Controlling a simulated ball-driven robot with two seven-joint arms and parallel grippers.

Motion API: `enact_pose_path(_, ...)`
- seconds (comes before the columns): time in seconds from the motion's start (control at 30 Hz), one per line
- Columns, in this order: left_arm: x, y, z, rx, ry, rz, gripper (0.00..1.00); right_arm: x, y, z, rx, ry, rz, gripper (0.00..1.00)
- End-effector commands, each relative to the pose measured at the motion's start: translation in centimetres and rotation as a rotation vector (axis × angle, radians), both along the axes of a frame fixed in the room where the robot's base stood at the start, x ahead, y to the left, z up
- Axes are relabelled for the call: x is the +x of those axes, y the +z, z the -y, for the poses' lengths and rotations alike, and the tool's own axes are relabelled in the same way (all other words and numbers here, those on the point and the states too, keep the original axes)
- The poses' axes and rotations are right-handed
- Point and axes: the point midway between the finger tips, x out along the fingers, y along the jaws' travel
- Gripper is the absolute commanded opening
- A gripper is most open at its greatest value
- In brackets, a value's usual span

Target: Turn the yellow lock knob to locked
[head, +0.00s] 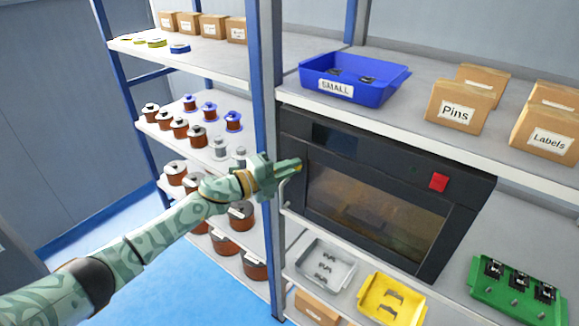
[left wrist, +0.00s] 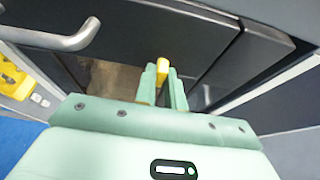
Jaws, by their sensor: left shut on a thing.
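The coil winder (head: 365,205) is a dark box with a glass window, standing on the shelf. In the head view my left gripper (head: 296,166) reaches its left front edge, and the fingers cover most of the knob there. In the left wrist view the yellow lock knob (left wrist: 162,66) stands up between the two fingertips of my left gripper (left wrist: 162,82). The gripper is shut on the knob. Which way the knob is turned cannot be told for sure. My right gripper does not show.
A grey door handle (left wrist: 60,38) is left of the gripper in the left wrist view. A red button (head: 438,181) is on the winder's front. A blue bin (head: 392,75) sits above; grey (head: 347,262), yellow (head: 408,315) and green (head: 480,300) trays sit below. Spools fill the left rack.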

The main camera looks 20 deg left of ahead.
Motion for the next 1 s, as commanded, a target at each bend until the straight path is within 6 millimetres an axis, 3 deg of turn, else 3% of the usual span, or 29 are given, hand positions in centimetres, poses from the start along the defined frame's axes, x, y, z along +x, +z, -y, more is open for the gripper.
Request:
enact_pose_path(0.33, 0.0, -0.1, 0.0, 0.006, 0.001, 0.001, 0.00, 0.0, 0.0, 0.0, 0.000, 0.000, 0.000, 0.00)
enact_pose_path(0.37, 0.0, -0.2, 0.0, 0.006, 0.001, 0.001, 0.19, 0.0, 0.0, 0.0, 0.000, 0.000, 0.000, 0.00)
enact_pose_path(0.4, 0.0, -0.1, 0.0, 0.005, 0.001, 0.000, 0.30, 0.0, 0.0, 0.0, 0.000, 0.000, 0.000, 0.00)
enact_pose_path(0.43, 0.0, -0.1, 0.0, 0.005, 0.000, 0.000, 0.33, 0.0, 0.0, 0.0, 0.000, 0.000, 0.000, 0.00)
enact_pose_path(0.77, -0.3, -0.1, -0.3, 0.003, 0.001, 0.000, 0.33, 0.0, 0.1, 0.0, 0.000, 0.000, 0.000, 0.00)
enact_pose_path(1.0, -3.7, -0.2, -3.4, 0.006, 0.001, -0.003, 0.33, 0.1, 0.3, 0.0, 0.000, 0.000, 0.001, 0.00)
